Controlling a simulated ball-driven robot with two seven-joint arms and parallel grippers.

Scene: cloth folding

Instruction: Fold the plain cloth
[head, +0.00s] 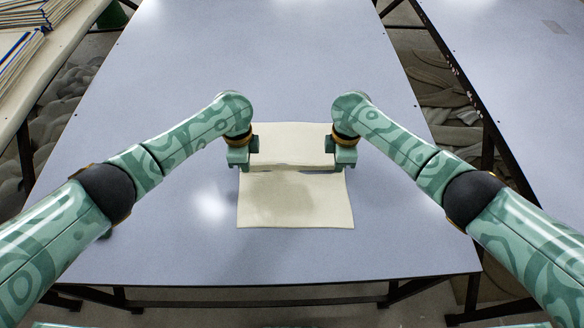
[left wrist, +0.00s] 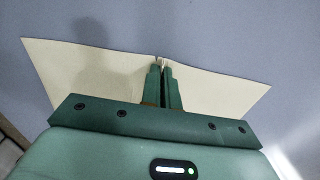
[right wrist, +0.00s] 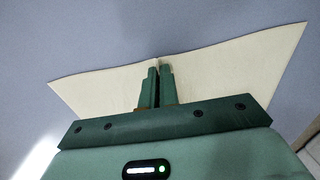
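The plain cream cloth (head: 295,205) lies on the blue-grey table, with its near part flat. Across its middle a raised fold or ridge runs between my two grippers, and the far part (head: 292,140) shows beyond it. My left gripper (head: 243,168) is at the cloth's left edge, its fingers close together with cloth pinched at the tips, as the left wrist view (left wrist: 160,68) shows. My right gripper (head: 344,166) is at the right edge, its fingers likewise close together on the cloth in the right wrist view (right wrist: 160,70). The fingertips are partly hidden in the head view.
The table (head: 180,240) is bare around the cloth, with free room on all sides. Its front edge lies below the cloth. A second table (head: 520,60) stands at the right across a gap. Stacked flat items (head: 25,40) lie on a pale table at the upper left.

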